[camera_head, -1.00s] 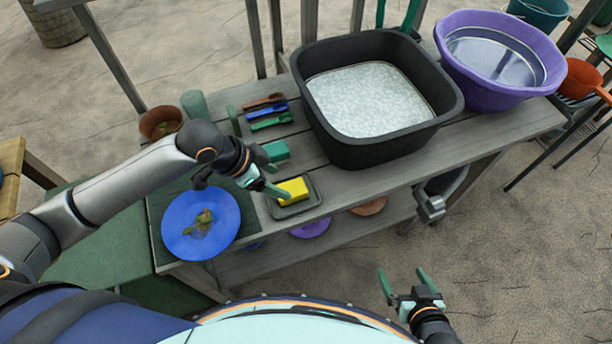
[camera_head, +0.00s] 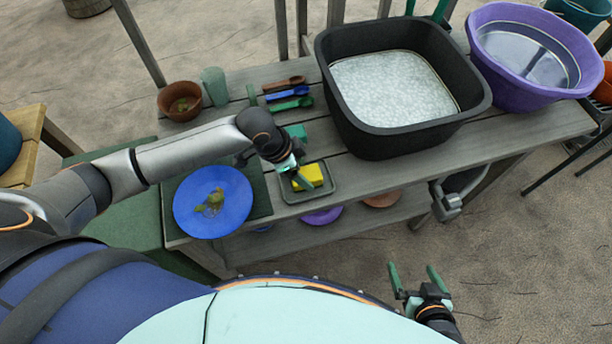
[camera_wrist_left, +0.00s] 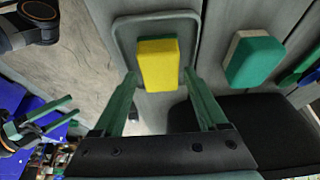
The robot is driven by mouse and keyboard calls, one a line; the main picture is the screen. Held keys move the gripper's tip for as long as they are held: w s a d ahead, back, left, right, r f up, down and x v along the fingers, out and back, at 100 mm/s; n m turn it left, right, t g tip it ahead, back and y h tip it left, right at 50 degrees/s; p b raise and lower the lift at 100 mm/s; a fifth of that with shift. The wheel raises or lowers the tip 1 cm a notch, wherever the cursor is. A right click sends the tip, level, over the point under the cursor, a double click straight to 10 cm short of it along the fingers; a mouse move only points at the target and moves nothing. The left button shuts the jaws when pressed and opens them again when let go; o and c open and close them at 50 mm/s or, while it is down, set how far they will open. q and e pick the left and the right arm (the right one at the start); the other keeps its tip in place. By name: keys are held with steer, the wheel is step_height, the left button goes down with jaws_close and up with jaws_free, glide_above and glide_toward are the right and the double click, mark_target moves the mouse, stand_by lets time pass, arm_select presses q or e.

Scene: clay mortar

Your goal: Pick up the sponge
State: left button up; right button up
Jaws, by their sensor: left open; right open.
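A yellow sponge (camera_head: 310,175) lies in a shallow grey-green tray (camera_head: 331,189) at the table's front edge. My left gripper (camera_head: 293,178) is open just above the sponge and hides part of it. In the left wrist view, the sponge (camera_wrist_left: 158,66) appears between the open fingers of the left gripper (camera_wrist_left: 160,76), with no clear contact. A second sponge, green with a pale side (camera_wrist_left: 256,58), lies beside the tray; it also shows in the head view (camera_head: 297,131), partly behind the arm. My right gripper (camera_head: 413,268) is open and empty, away from the table.
A blue plate (camera_head: 190,215) with food scraps is left of the tray. A large black basin (camera_head: 375,143) stands to the right, and a purple tub (camera_head: 490,75) beyond it. Several coloured spoons (camera_head: 287,94), a green cup (camera_head: 214,85) and a clay pot (camera_head: 172,103) are behind.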

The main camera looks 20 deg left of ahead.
arm_select(q)
steer(key=shift+x, duration=1.15)
steer(key=c, duration=1.1)
steer(key=shift+r, duration=0.15)
steer(key=shift+r, duration=0.2)
step_height(320, 180, up, 2)
steer(key=shift+r, duration=0.15)
steer(key=s+d+r+p, duration=0.1)
steer(key=s+d+r, duration=0.1)
steer(key=s+r, duration=0.3)
steer(key=s+d+r, duration=0.2)
steer(key=s+r, duration=0.3)
steer(key=s, duration=0.3)
steer(key=shift+d+p, duration=0.3)
steer(key=shift+p, duration=0.1)
